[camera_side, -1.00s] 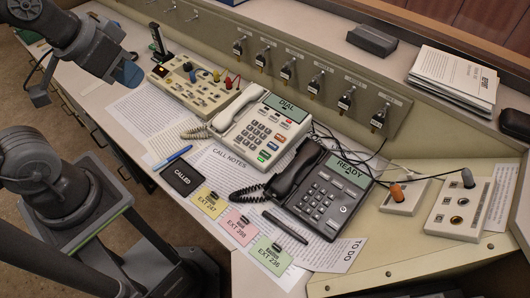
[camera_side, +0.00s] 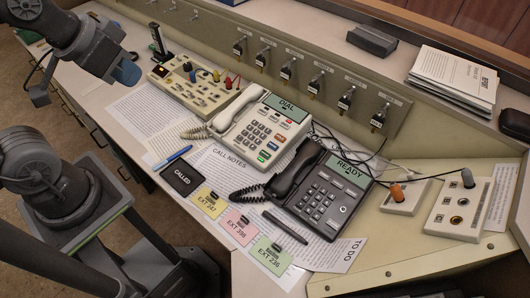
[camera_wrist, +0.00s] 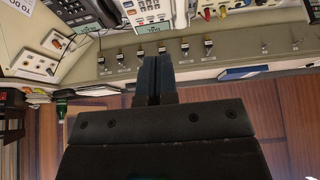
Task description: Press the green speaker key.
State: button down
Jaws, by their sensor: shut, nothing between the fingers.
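The white desk phone (camera_side: 247,137) with a DIAL display stands mid-desk in the side view, its handset on its left side. The green speaker key (camera_side: 263,155) appears to be the small bright green key at the near end of its column of coloured keys. My gripper (camera_side: 130,74) is at the upper left, well left of the phone and apart from it. In the wrist view my shut, empty fingers (camera_wrist: 157,70) point toward the row of switches, and the white phone (camera_wrist: 150,13) is cut off at the top edge. I cannot make out the green key there.
A black phone (camera_side: 327,196) reading READY stands right of the white one. A beige panel with knobs (camera_side: 195,88) stands at its left. Toggle switches (camera_side: 287,70) line the panel behind. Coloured cards (camera_side: 238,226) and a pen (camera_side: 285,226) lie in front.

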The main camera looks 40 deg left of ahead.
dwell(0.3)
jog(key=n+t+h, duration=0.3)
jog(key=n+t, duration=0.2)
send_over(262, 155)
jog(key=s, duration=0.1)
notch_tip(262, 155, down, 20)
jog(key=shift+s, duration=0.2)
jog(key=shift+a+f, duration=0.1)
jog(key=shift+f, duration=0.05)
jog(key=shift+w+f, duration=0.25)
jog(key=shift+f, duration=1.2)
jog(key=shift+w+f, duration=0.2)
jog(key=shift+f, duration=1.2)
jog(key=shift+w+f, duration=0.25)
jog(key=shift+f, duration=1.2)
jog(key=shift+f, duration=0.15)
jog(key=shift+f, duration=0.3)
